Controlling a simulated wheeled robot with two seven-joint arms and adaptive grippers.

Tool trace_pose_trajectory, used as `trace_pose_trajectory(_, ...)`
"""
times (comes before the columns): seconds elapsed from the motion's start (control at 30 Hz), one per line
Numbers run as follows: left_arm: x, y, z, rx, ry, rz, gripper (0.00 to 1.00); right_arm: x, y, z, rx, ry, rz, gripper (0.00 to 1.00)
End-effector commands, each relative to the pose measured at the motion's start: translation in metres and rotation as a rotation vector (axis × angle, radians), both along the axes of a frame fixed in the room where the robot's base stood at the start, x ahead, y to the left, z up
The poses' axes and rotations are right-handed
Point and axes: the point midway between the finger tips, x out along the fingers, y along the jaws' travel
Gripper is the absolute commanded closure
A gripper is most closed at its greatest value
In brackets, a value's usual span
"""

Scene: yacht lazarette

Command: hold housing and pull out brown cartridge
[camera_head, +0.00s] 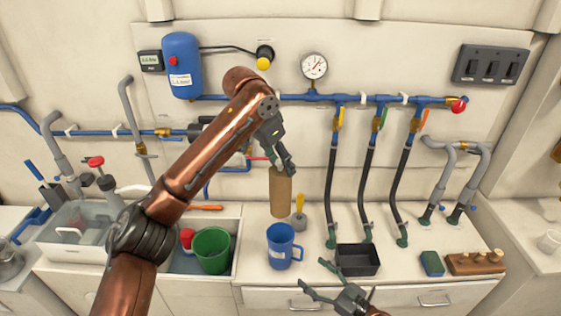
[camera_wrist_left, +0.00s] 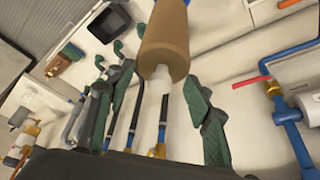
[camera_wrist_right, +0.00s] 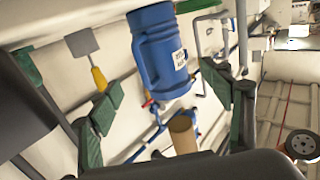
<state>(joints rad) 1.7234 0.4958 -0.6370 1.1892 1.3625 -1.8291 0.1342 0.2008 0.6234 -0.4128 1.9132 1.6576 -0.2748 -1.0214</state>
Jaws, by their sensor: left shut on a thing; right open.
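The brown cartridge (camera_head: 280,192) is an upright cylinder behind the blue jug-like housing (camera_head: 283,247), apart from it. My left gripper (camera_head: 284,162) is at its top. The blue housing has a handle and a white label and stands on the counter. My right gripper (camera_head: 333,290) is open and empty, in front and to the right of it. The right wrist view shows the housing (camera_wrist_right: 160,50) and the cartridge (camera_wrist_right: 183,135).
A black tray (camera_head: 358,262) is right of the housing; a yellow-handled tool (camera_head: 299,212) lies behind it. Hoses (camera_head: 367,170) drop to the counter at the right. A green bucket (camera_head: 212,250) sits in a recess at left. A green sponge (camera_head: 432,263) lies far right.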

Motion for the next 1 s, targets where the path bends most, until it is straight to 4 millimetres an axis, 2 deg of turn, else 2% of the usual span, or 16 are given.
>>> trace_pose_trajectory(0.63,0.003,0.0,-0.017,0.0,0.007,0.0,0.93,-0.024,-0.026,0.009,-0.001,0.0,0.0,0.28)
trace_pose_trajectory(1.0,0.003,0.0,-0.018,0.0,0.008,0.0,0.93,-0.028,-0.03,0.012,-0.001,0.001,0.001,0.28)
